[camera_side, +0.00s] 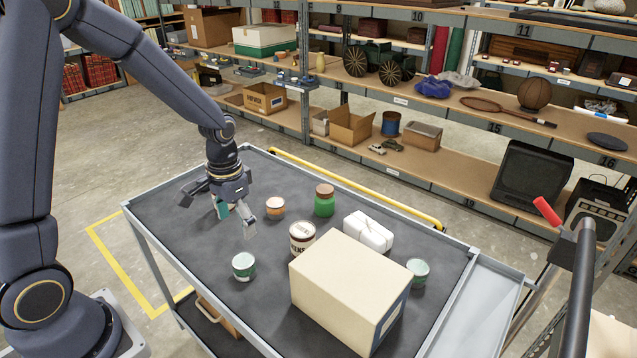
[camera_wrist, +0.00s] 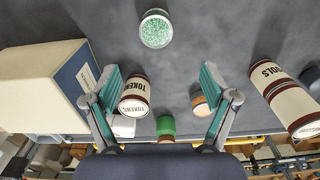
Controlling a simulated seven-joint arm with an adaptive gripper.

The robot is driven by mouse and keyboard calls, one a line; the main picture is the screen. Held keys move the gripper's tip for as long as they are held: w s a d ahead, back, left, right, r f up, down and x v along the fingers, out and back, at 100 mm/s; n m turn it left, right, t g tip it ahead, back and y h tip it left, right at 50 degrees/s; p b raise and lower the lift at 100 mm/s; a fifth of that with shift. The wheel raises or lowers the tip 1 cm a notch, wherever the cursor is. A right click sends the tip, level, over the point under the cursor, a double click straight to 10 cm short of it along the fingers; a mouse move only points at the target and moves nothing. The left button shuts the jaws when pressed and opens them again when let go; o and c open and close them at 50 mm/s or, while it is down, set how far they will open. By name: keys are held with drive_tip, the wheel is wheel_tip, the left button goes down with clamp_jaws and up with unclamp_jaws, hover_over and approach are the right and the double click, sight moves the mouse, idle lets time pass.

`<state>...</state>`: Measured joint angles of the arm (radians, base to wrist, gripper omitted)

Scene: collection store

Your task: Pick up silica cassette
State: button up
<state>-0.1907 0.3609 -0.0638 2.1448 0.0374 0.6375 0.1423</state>
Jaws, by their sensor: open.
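No label naming a silica cassette is readable. Small round tins could be it: an orange-topped tin (camera_side: 275,208), a green-speckled tin (camera_side: 243,266) and another green one (camera_side: 417,271) beside the big box. In the wrist view the green-speckled tin (camera_wrist: 155,28) shows at the top, clear of the fingers, and the orange one (camera_wrist: 199,106) is partly behind the right finger. My gripper (camera_side: 219,212) is open above the cart's left part, and nothing is held. In the wrist view its fingers (camera_wrist: 160,85) spread on either side of the TOKENS can (camera_wrist: 134,96), apparently apart from it.
On the grey cart (camera_side: 175,215) stand a cream box (camera_side: 345,290), a white bundle (camera_side: 368,233), a green jar (camera_side: 324,200) and the TOKENS can (camera_side: 302,237). A TOOLS can (camera_wrist: 290,98) is at right in the wrist view. The cart's front left is bare.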

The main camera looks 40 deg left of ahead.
sight(243, 260)
wheel_tip(243, 260, down, 7)
drive_tip(key=shift+s+r, duration=0.1)
drive_tip(key=f, duration=0.5)
drive_tip(key=shift+s+d+f, duration=0.1)
drive_tip(key=shift+s+d, duration=0.1)
drive_tip(key=shift+d, duration=0.1)
drive_tip(key=shift+c, duration=0.3)
drive_tip(key=c, duration=1.2)
drive_tip(key=shift+c, duration=0.2)
